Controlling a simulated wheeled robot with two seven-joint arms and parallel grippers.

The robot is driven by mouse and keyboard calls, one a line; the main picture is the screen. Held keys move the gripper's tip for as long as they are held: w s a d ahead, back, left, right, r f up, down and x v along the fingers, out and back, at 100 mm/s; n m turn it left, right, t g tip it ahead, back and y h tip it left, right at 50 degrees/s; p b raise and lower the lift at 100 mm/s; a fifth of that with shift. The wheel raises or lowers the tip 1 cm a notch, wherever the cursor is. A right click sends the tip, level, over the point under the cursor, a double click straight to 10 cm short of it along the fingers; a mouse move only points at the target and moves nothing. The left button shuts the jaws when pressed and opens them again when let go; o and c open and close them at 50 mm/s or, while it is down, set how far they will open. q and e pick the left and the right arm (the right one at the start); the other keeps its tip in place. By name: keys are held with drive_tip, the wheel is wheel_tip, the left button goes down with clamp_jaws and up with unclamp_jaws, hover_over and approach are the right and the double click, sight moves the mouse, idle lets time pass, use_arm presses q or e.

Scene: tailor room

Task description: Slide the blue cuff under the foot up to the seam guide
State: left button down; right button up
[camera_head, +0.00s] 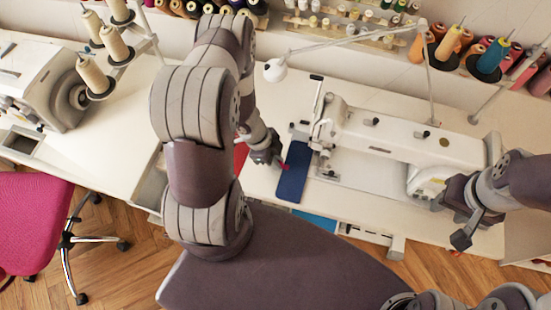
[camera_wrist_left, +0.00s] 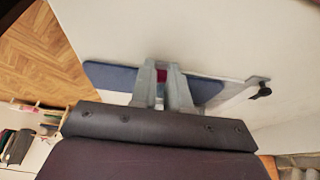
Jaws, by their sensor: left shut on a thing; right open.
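The blue cuff (camera_head: 292,182) lies flat on the white table at the left end of the sewing machine (camera_head: 385,135). Its far end is near the machine's head (camera_head: 325,122); I cannot tell whether it is under the foot, which is hidden. My left gripper (camera_head: 281,165) is at the cuff's left edge. In the left wrist view, its fingers (camera_wrist_left: 164,92) are shut at the cuff (camera_wrist_left: 108,75), with a small red piece (camera_wrist_left: 161,76) between them. The seam guide cannot be made out. My right gripper (camera_head: 448,222) is open and empty at the machine's right end.
A red cloth (camera_head: 240,156) shows partly behind my left arm. A lamp (camera_head: 275,70) hangs over the table behind the machine. Another sewing machine (camera_head: 45,80) and cone spools (camera_head: 95,75) stand at the left. A pink chair (camera_head: 30,220) is at the front left.

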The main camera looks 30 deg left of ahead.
use_arm(q)
drive_tip(key=shift+r, duration=0.15)
idle(0.3)
drive_tip(key=shift+w+d, duration=0.25)
drive_tip(key=shift+d, duration=0.8)
drive_tip(key=c, duration=1)
unclamp_jaws()
drive_tip(key=shift+c, duration=0.2)
